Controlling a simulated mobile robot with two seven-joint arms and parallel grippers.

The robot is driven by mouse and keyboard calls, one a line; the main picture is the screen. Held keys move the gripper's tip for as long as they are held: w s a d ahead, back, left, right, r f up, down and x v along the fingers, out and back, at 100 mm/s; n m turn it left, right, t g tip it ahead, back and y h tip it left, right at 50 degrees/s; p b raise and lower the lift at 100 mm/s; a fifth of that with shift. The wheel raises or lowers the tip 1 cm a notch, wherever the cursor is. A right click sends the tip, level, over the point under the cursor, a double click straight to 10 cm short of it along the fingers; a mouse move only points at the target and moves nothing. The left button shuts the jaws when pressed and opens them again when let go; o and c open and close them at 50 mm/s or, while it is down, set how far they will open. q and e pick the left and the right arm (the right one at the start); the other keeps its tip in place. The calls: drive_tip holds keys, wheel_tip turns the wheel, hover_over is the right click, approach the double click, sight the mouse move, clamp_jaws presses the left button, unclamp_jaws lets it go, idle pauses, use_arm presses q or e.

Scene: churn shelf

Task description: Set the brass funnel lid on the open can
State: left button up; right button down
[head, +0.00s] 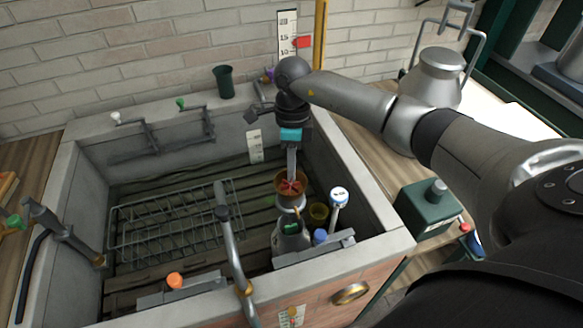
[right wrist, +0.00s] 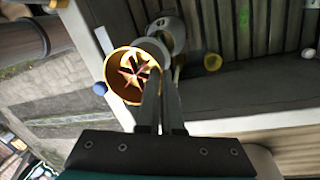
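The brass funnel lid (head: 291,183), with a red star-shaped inside, is held over a grey can (head: 290,238) in the sink; it also shows in the right wrist view (right wrist: 122,82). The can has a green label and a pale neck ring just below the funnel. My right gripper (head: 291,172) comes down from above, its narrow fingers (right wrist: 163,74) close together at the funnel's rim. In the right wrist view the can's round top (right wrist: 168,34) shows beyond the funnel, partly covered. I cannot tell whether funnel and can touch. My left gripper is not in view.
A wire rack (head: 165,230) lies left. A green canister (head: 428,210) stands outside the sink.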

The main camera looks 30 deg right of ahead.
sight(291, 185)
drive_tip(key=shift+f+b, duration=2.5)
drive_tip(key=shift+f, duration=0.6)
drive_tip(key=shift+f+b, duration=1.65)
drive_tip(key=shift+f, duration=0.25)
drive_tip(key=shift+f+b, duration=0.3)
drive_tip(key=c, duration=1)
unclamp_jaws()
wheel_tip(291, 185, up, 15)
drive_tip(key=w+d, duration=0.1)
drive_tip(key=w, duration=0.1)
drive_tip(key=shift+d+p, duration=0.3)
drive_tip(key=shift+p, duration=0.1)
drive_tip(key=shift+w, duration=0.1)
